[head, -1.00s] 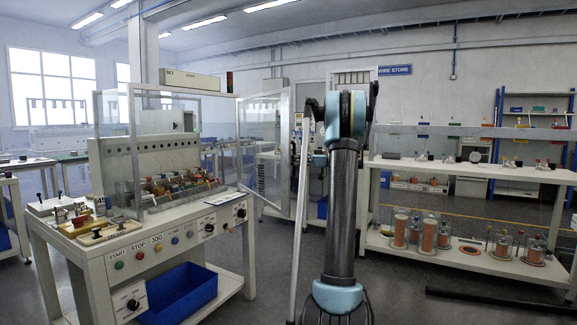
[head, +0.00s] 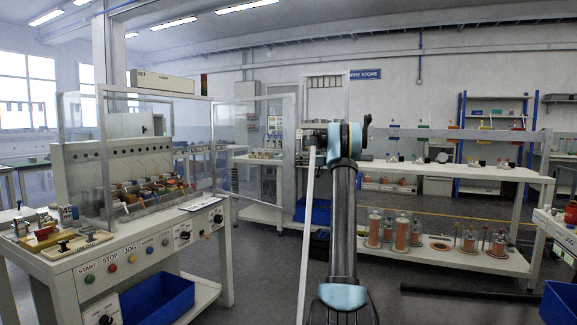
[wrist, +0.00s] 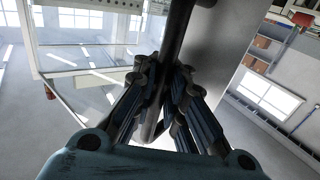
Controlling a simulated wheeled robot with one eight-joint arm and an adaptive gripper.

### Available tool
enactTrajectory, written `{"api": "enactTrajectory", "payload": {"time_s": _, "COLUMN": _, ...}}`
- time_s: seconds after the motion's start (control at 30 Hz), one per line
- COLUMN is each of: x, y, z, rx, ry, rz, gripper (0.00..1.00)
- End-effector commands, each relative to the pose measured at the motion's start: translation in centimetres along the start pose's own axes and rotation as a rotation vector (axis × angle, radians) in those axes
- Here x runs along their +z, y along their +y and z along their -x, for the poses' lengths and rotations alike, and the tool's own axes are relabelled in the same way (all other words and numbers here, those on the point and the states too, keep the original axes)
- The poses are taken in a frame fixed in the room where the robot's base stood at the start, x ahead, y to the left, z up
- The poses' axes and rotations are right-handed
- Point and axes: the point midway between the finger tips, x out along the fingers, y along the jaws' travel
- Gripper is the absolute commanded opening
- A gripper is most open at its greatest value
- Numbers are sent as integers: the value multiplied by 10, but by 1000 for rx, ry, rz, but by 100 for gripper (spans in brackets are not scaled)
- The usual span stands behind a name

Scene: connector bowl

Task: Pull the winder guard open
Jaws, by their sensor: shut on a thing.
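The winder guard (head: 250,112) is a clear panel in a pale metal frame. It stands swung out to the right from the winder's clear enclosure (head: 108,165), leaving an opening at that side. My gripper (wrist: 166,75) is shut around a dark round handle bar (wrist: 181,35) on the guard in the wrist view. The bar runs between the fingers. In the head view the gripper is at the guard's free edge, mostly hidden behind my own arm.
The winder bench (head: 150,245) stands at left, with a blue bin (head: 155,300) below and a row of buttons in front. A white rack with copper spools (head: 402,233) stands at right. A dark bar (head: 470,292) lies on the floor. Open floor lies between bench and rack.

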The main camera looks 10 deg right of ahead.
Motion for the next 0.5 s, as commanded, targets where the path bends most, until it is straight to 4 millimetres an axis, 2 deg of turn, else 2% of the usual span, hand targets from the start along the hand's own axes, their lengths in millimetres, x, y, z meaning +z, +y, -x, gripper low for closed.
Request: {"api": "enactTrajectory", "payload": {"time_s": 0.5, "x": 1, "y": 1, "z": -2, "rx": -17, "ry": -2, "rz": -2, "gripper": 0}}
